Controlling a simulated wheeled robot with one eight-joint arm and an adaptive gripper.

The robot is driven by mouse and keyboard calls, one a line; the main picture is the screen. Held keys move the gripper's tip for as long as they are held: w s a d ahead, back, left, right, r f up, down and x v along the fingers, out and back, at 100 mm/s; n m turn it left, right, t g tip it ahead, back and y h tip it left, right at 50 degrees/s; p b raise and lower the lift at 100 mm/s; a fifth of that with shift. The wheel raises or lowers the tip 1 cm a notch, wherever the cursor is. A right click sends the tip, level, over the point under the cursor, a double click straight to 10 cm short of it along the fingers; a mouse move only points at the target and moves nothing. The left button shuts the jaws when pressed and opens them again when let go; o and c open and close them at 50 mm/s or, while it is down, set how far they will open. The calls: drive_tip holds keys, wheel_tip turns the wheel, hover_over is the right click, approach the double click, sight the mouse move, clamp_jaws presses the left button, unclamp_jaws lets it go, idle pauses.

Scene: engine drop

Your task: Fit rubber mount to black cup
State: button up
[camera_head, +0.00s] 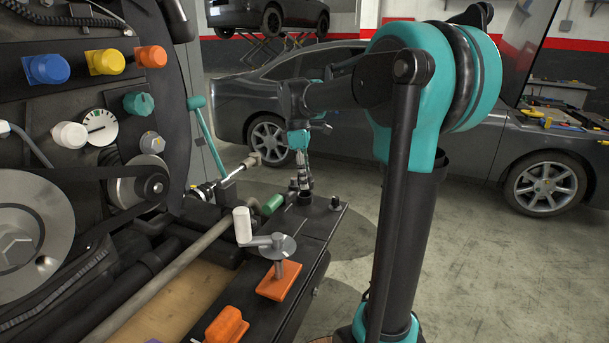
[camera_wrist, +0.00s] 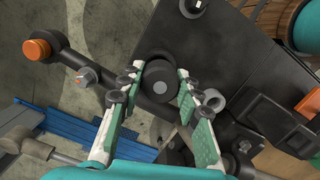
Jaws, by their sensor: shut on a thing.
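The mount and the cup cannot be told apart there.
A black knob (camera_head: 335,203) stands on the plate right of my gripper. A green cylinder (camera_head: 271,205) lies to the left. A crank with a white handle (camera_head: 242,225) and orange blocks (camera_head: 279,281) are nearer. A grey ring (camera_wrist: 214,99) sits beside my right finger.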

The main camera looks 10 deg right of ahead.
drive_tip(key=shift+f, duration=0.45)
drive_tip(key=shift+f, duration=0.35)
drive_tip(key=shift+f, duration=0.75)
drive_tip(key=o, duration=1.2)
drive_tip(key=shift+o, duration=0.2)
drive_tip(key=r, duration=0.4)
drive_tip(key=a+r, duration=0.1)
drive_tip(key=r, duration=0.7)
drive_tip(key=shift+w+a, duration=0.2)
